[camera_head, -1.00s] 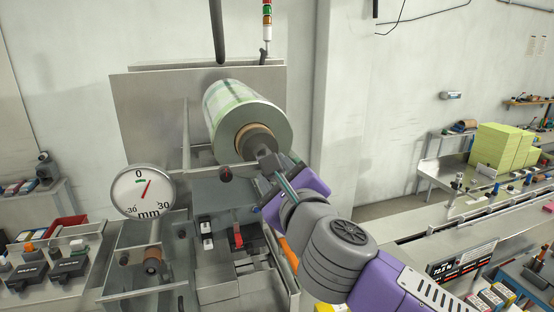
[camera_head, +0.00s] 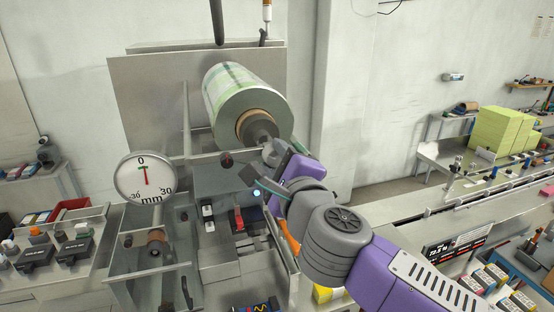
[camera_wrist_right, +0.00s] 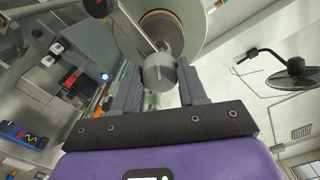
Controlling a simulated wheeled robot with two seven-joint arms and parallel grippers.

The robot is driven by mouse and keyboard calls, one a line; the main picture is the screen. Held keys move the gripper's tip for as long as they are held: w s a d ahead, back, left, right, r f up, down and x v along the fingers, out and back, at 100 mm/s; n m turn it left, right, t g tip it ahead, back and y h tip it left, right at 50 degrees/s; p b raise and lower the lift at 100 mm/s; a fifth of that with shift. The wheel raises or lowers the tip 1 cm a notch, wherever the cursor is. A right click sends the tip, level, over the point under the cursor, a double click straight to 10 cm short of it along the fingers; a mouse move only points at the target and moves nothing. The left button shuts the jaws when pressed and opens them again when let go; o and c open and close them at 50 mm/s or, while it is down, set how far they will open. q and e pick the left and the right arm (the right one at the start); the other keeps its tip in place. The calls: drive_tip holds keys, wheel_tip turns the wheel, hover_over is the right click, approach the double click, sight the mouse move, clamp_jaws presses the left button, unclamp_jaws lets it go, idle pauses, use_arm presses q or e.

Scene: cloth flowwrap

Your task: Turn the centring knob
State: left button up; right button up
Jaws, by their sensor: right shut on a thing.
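The centring knob (camera_wrist_right: 160,73) is a grey round knob with a light line on its face, below the film roll in the right wrist view. My right gripper (camera_wrist_right: 158,82) is shut on it, a finger on each side. In the head view the right gripper (camera_head: 261,165) is at the roll's spindle end, and its fingers largely hide the knob. The white round gauge (camera_head: 145,179), marked 0, 30 and mm, has its red needle upright at 0, near a green mark. My left gripper is not in view.
The green-white film roll (camera_head: 245,103) on a brown core sits just behind the gripper. A grey machine frame with a glass panel stands below it. A conveyor (camera_head: 440,212) and yellow stacked blocks (camera_head: 500,130) are at the right. A bench with small boxes is at the left.

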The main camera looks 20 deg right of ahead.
drive_tip(key=o, duration=1.1)
drive_tip(key=shift+c, duration=0.2)
drive_tip(key=shift+s, duration=0.1)
drive_tip(key=s, duration=0.7)
drive_tip(key=shift+s, duration=0.2)
drive_tip(key=shift+d, duration=0.1)
